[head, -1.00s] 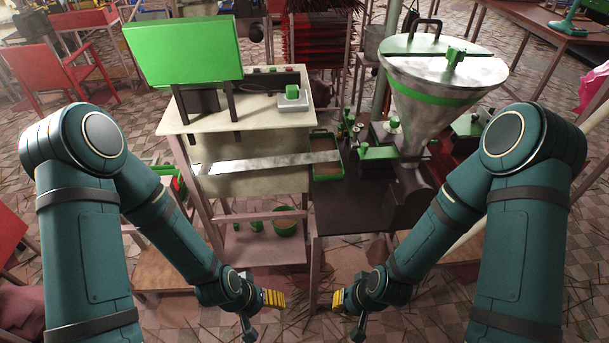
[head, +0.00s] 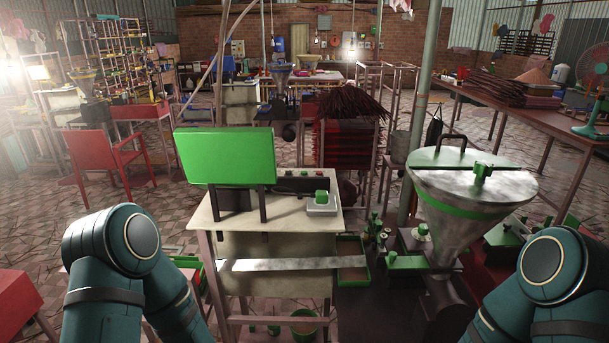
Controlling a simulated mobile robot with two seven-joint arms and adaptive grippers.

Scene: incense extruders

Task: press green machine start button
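Which one is the start button I cannot tell. Both my arms enter at the lower corners; both grippers are out of frame.
A green-rimmed tray (head: 353,262) sits between the table and the hopper. A red chair (head: 108,150) stands at the left. A long table (head: 500,112) with incense bundles and a green fan (head: 590,85) is at the right. A pole (head: 420,110) rises behind the hopper.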

